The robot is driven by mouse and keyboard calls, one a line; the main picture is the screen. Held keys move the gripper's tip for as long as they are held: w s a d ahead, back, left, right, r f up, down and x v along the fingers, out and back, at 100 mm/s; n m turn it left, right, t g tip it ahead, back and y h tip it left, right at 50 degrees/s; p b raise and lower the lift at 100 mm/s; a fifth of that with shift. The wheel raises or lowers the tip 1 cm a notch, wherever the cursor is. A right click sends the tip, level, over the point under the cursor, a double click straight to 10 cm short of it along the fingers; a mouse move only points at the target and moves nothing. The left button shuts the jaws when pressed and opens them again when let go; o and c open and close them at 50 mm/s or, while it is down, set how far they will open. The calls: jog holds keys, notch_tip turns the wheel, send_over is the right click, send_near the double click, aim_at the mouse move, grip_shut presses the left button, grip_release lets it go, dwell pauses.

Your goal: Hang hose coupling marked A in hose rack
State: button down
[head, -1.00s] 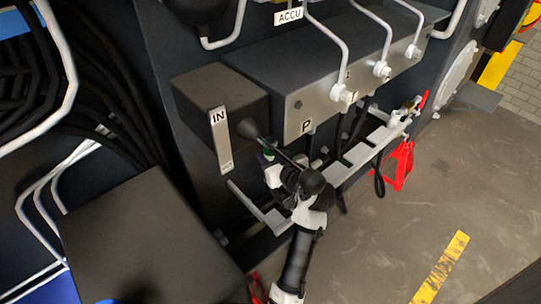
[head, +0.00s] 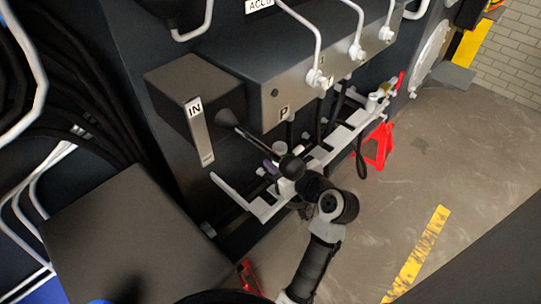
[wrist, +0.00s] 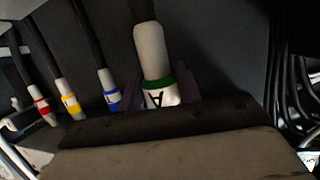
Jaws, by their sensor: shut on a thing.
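The hose coupling marked A (wrist: 158,88) is white with a green band, and its letter appears upside down in the wrist view. My gripper (wrist: 158,95) is shut on it, with purple fingers on either side. In the head view my gripper (head: 272,167) is beside the near part of the white hose rack (head: 262,209), below the IN box. The coupling's pale top (head: 279,149) shows there, but my arm hides much of it. I cannot tell whether the coupling touches the rack.
Couplings with red (wrist: 41,108), yellow (wrist: 68,98) and blue (wrist: 110,90) bands hang left in the wrist view. The valve block (head: 270,95) with pipes overhangs the rack. Floor to the right is clear.

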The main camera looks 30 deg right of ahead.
jog(key=s+d, duration=0.2)
jog(key=s, duration=0.3)
jog(key=shift+s+r+p, duration=0.35)
jog(key=shift+r, duration=0.05)
jog(key=w+d+b, duration=0.2)
jog(key=w+d, duration=0.2)
jog(key=d, duration=0.7)
jog(key=w+d+b, duration=0.2)
jog(key=w+d, duration=0.2)
jog(key=d, duration=0.8)
jog(key=shift+w+d+b, duration=0.3)
jog(key=shift+w+b, duration=0.05)
jog(key=shift+b, duration=0.05)
notch_tip(320, 180, down, 2)
jog(key=shift+f+b, duration=0.25)
jog(key=shift+b, duration=0.7)
